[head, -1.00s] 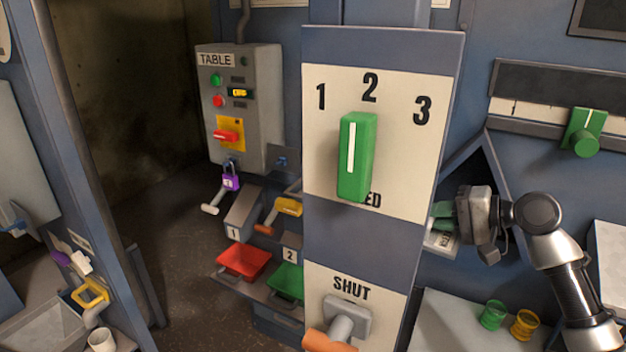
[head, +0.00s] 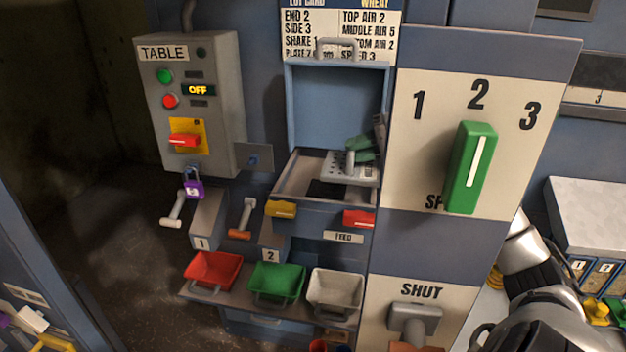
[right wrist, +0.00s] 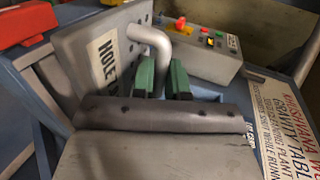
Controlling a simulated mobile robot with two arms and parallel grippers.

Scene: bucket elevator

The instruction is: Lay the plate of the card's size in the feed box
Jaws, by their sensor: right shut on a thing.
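The grey plate (head: 340,168) with small holes is in the head view, over the feed box (head: 292,181) and apparently slightly tilted. My right gripper (head: 362,150) is shut on its upright handle; only its green tips show past the speed panel. In the right wrist view, the green fingers (right wrist: 163,80) are at the bent handle (right wrist: 158,42) of the plate (right wrist: 70,48), whose label reads "HOLE", the rest hidden. The lot card (head: 340,30) hangs above; its plate line seems to start with 7 but is partly covered. My left gripper is not in view.
The speed panel (head: 432,150) with a green lever hides much of my right arm. Red (head: 212,270), green (head: 277,282) and white (head: 335,292) trays sit below the feed box. The table control box (head: 215,130) at the left reads OFF.

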